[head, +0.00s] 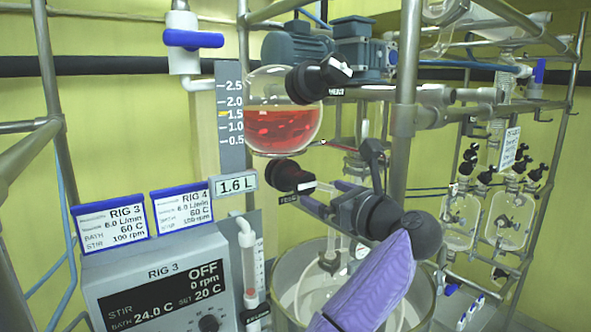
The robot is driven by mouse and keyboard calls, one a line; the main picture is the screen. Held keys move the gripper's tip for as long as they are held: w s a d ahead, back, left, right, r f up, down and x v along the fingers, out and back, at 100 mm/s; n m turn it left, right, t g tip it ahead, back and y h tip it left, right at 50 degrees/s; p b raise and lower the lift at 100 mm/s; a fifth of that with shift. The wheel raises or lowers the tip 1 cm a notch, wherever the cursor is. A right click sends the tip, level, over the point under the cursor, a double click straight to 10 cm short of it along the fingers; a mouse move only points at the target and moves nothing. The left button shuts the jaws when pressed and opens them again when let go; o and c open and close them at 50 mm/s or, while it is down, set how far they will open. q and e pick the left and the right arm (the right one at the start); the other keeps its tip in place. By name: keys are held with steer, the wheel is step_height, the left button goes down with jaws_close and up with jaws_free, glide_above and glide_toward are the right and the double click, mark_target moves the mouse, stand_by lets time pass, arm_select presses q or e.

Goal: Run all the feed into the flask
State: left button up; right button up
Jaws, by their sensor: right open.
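The feed globe (283,128) is a round glass vessel partly filled with red liquid. The liquid's top lies near 1.5 on the scale (231,112) behind it, and a display (234,184) reads 1.6 L. My left gripper is out of view.
A black knob (308,82) sits at the globe's upper right. The RIG 3 control box (160,285) stands at lower left, its display reading OFF. Metal frame posts (405,110) run close to my right arm. Other glassware (510,215) hangs at right.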

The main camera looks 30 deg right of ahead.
mark_target(309, 188)
steer(key=w+p, duration=0.1)
steer(key=w, duration=0.3)
steer(key=w+p, duration=0.1)
steer(key=w, duration=0.3)
steer(key=shift+a+f+p, duration=0.15)
steer(key=shift+a+p, duration=0.05)
steer(key=shift+p, duration=0.2)
steer(key=shift+w+d+f, duration=0.1)
steer(key=shift+w, duration=0.45)
steer(key=shift+c, duration=0.3)
steer(key=shift+c, duration=1.1)
steer(key=c, duration=0.9)
steer(key=shift+n, duration=0.3)
